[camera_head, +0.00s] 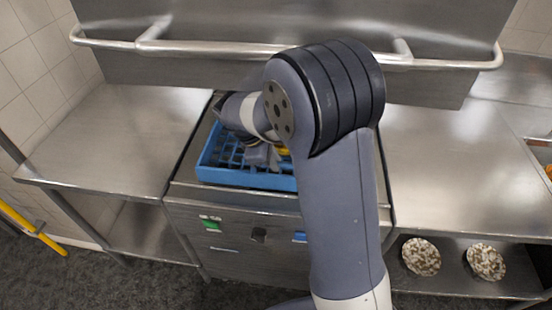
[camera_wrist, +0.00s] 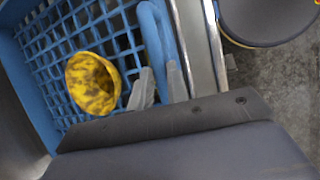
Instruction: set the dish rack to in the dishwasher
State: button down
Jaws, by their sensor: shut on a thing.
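The blue dish rack (camera_head: 245,178) sits on the bed of the steel dishwasher (camera_head: 255,255), under its raised hood (camera_head: 285,75). My arm hides the rack's right part. My gripper (camera_head: 262,156) is at the front side of the rack. In the wrist view, the two grey fingers of my gripper (camera_wrist: 160,88) stand on either side of the rack's blue rim (camera_wrist: 152,30), shut on it. A yellow bowl with dark stains (camera_wrist: 93,84) lies in the rack; only a bit of yellow shows in the head view.
Bare steel counters flank the dishwasher, one on the left (camera_head: 110,140) and one on the right (camera_head: 460,165). Two speckled bowls (camera_head: 421,257) (camera_head: 486,262) stand on the right lower shelf. A handle bar (camera_head: 210,47) runs along the hood. A yellow pole (camera_head: 35,230) is at far left.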

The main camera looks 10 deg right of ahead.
jog(key=shift+w+a, duration=0.1)
jog(key=shift+a, duration=0.05)
jog(key=c, duration=1.4)
grip_release()
jog(key=shift+o, duration=0.2)
jog(key=shift+a+r+b, duration=0.15)
jog(key=shift+r+b, duration=0.1)
jog(key=shift+b, duration=0.05)
jog(key=s+a+b, duration=0.1)
jog(key=a+b, duration=0.1)
jog(key=a, duration=1)
jog(key=shift+s+r, duration=0.3)
jog(key=shift+s, duration=0.05)
